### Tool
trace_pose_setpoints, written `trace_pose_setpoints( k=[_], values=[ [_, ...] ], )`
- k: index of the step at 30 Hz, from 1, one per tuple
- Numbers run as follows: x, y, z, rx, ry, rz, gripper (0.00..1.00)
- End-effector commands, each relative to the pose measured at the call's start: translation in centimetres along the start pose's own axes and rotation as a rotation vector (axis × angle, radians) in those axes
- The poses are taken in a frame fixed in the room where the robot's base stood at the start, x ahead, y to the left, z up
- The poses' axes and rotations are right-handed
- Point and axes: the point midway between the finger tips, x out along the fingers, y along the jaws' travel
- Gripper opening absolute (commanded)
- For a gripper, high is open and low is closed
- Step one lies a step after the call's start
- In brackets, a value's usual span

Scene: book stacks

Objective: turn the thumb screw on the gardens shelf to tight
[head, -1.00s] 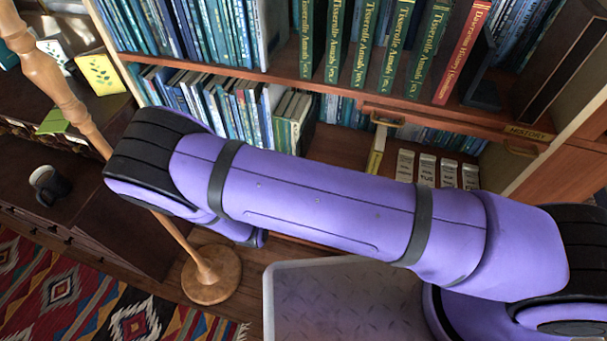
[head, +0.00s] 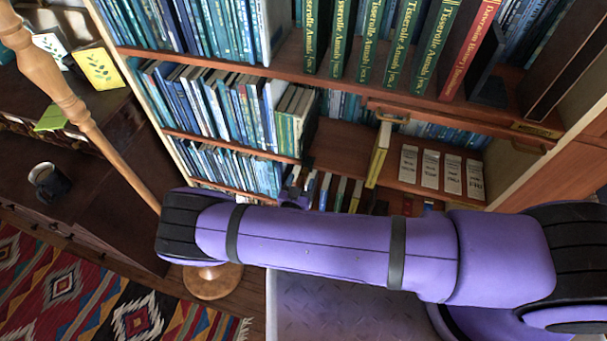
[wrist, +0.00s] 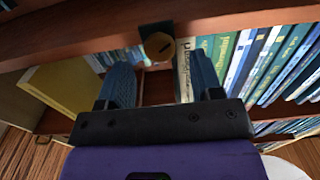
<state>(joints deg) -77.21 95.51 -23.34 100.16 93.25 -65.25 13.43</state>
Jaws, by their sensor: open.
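A round brass thumb screw (wrist: 158,46) with a dark mark on its face sits on a dark bracket at a wooden shelf edge (wrist: 100,28) in the wrist view. My gripper (wrist: 162,78) is open, its two blue fingers apart and pointing towards the shelf. The screw lies ahead of the gap between the fingertips, and nothing is held. In the head view, part of my gripper shows as a dark shape near the lower shelves, and I cannot make out the screw there. No gardens label is readable.
Blue books (wrist: 272,62) stand close to the right finger, and a yellow book (wrist: 70,88) is left of the fingers. In the head view, a yellow book (head: 379,153) juts out near pale boxes (head: 430,168). A wooden pole (head: 85,120) stands at the left.

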Motion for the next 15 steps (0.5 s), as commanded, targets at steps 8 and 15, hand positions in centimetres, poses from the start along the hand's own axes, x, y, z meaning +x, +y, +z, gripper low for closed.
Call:
trace_pose_setpoints(
  k=[8, 15],
  values=[
    [3.0, 0.0, 0.0, 0.001, -0.001, 0.000, 0.60],
    [3.4, 0.0, 0.0, 0.000, -0.001, 0.000, 0.60]
  ],
)
